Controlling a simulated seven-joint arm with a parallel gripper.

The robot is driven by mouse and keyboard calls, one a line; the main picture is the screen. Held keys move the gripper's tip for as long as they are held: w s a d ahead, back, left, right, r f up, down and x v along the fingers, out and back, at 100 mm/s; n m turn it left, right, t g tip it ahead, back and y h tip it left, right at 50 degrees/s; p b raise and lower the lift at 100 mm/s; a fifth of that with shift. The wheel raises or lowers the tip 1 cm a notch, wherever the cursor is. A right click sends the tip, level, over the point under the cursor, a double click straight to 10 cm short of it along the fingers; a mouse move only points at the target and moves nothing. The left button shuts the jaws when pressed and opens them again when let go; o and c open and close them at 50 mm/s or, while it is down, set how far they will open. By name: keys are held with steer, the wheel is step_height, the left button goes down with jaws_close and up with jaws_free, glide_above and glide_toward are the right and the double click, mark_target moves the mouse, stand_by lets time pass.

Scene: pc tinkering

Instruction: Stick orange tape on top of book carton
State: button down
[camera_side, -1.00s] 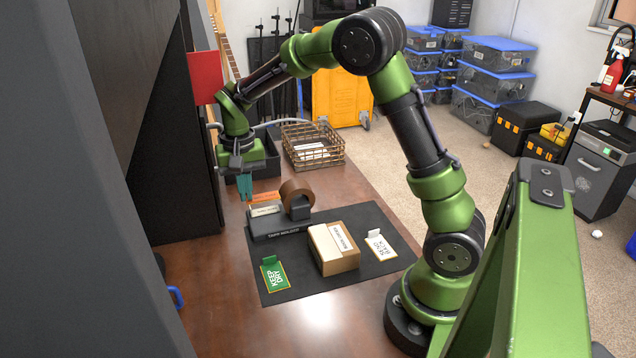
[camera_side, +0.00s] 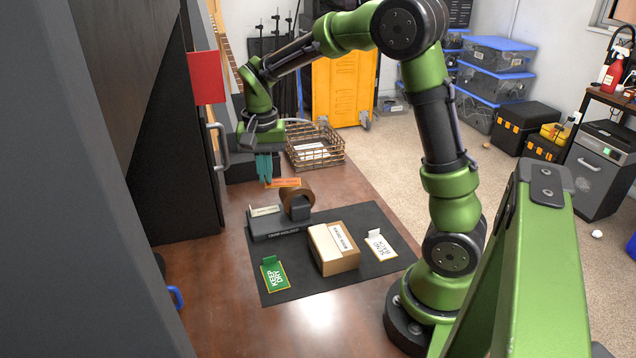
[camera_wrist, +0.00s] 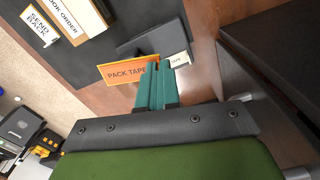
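My gripper (camera_side: 264,180) has teal fingers close together, shut on the orange tape (camera_side: 287,182), a flat strip reading "PACK TAPE". The tape is held in the air behind the tape holder. In the wrist view the orange tape (camera_wrist: 118,74) sticks out to the left of my gripper's fingertips (camera_wrist: 158,66). The book carton (camera_side: 345,261), a brown box with a white label on top, stands on the dark mat, in front of and right of my gripper. The carton (camera_wrist: 88,12) is partly cut off at the wrist view's top edge.
The black tape holder (camera_side: 272,227) with a brown roll (camera_side: 292,196) stands at the mat's back left. A green "keep dry" card (camera_side: 274,275) and a white "send back" card (camera_side: 381,247) flank the carton. A wire basket (camera_side: 318,150) stands behind. A dark cabinet is at left.

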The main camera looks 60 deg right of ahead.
steer(key=s+d+r+m, duration=0.1)
steer(key=s+m, duration=0.6)
steer(key=m, duration=0.7)
glide_above(317, 231)
steer(key=shift+f+m, duration=0.5)
steer(key=shift+m, duration=0.2)
steer(key=shift+f, duration=4.65)
steer(key=shift+f, duration=0.45)
steer(key=c, duration=1.4)
jaws_free()
steer(key=shift+o, duration=0.6)
steer(key=shift+r, duration=0.1)
